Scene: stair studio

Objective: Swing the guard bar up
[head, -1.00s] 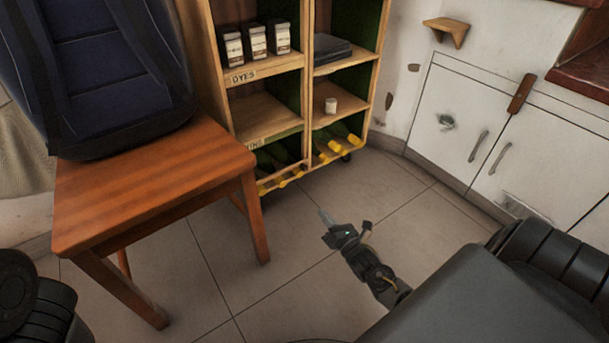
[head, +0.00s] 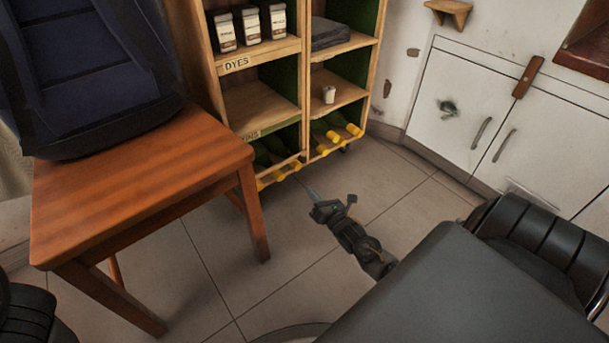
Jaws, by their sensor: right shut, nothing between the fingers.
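My right gripper (head: 314,196) is shut and empty, over the floor in front of the wooden shelf unit (head: 305,60). Its thin fingertips point up and left toward the lowest shelf, with visible floor around them. I cannot make out a part that is clearly the guard bar. A short brown wooden bar (head: 528,77) sits tilted across the top of the white cabinet doors (head: 468,110), far to the right of my gripper. My left gripper is not in view.
Tiled floor (head: 400,195) is clear between shelf and cabinet.

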